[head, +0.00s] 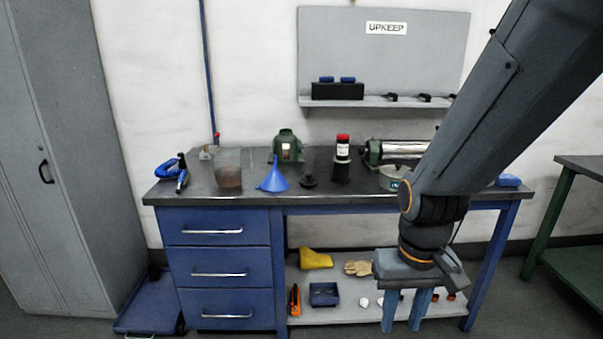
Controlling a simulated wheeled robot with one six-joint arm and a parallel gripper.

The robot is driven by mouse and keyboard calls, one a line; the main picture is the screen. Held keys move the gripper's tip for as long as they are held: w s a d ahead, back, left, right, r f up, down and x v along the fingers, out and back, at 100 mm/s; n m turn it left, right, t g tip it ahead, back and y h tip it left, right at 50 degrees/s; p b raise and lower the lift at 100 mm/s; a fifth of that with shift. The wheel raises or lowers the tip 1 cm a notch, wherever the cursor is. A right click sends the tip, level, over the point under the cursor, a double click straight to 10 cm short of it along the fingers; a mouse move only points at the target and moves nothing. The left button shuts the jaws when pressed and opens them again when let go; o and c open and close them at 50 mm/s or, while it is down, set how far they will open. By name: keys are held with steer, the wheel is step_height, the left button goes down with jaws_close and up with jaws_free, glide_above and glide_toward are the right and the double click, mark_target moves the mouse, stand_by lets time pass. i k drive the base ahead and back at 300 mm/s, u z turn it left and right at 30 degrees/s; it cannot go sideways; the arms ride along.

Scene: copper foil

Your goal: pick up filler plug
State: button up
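A small dark knob-shaped piece (309,181), which looks like the filler plug, sits on the bench top between the blue funnel (273,179) and a dark stand with a red-capped container (342,155). It is too small to be sure what it is. My gripper (405,318) hangs in front of the bench at the right, pointing down, below the bench top and well away from the dark piece.
The bench (420,203) also carries a clear jug (227,169), a blue-handled tool (172,170), a green housing (287,147) and a green machine with a metal cylinder (399,149). My arm hides part of its right side.

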mark_target(308, 181)
steer(key=u, duration=0.5)
steer(key=k, duration=0.6)
steer(key=z, duration=0.2)
steer(key=i, duration=0.65)
steer(key=z, duration=0.75)
steer(key=i, duration=0.7)
steer(key=u, duration=0.7)
steer(key=i, duration=0.9)
steer(key=u, duration=0.9)
